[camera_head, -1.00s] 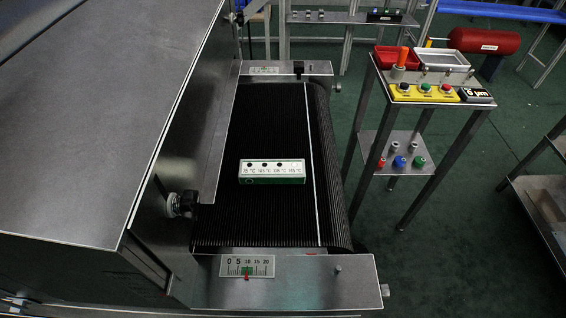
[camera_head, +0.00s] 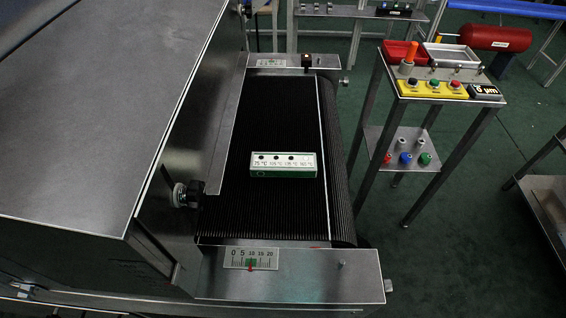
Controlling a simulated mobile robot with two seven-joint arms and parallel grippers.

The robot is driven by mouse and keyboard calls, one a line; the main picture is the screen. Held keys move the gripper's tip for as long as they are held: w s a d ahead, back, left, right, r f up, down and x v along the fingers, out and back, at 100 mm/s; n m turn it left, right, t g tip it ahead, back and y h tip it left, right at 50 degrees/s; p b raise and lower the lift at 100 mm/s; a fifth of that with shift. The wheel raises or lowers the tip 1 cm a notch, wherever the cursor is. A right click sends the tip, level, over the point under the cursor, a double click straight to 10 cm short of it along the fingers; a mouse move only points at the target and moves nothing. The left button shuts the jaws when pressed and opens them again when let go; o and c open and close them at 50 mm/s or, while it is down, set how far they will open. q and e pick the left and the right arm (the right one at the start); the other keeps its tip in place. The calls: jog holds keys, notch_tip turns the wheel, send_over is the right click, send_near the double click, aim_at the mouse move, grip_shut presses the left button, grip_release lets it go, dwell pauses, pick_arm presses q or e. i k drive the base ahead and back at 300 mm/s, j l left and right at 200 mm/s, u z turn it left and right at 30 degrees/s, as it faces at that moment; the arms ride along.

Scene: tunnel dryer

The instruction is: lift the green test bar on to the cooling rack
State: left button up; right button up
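The green test bar (camera_head: 283,172) lies on the black ribbed conveyor belt (camera_head: 275,215), outside the dryer's mouth. It has green sides and a white top label with black dots and temperature markings. It lies crosswise on the belt, left of a thin white line running along the belt. I cannot identify a cooling rack with certainty. Neither of my grippers is in view.
The large grey dryer housing (camera_head: 95,95) fills the left. A metal plate with a scale (camera_head: 251,259) borders the belt's near end. Green floor shows between.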

aim_at(262, 164)
jog(key=i+l+u, duration=0.25)
jog(key=l+u, duration=0.2)
jog(key=l, duration=0.9)
jog(key=l+u, duration=0.45)
jog(key=l, duration=0.85)
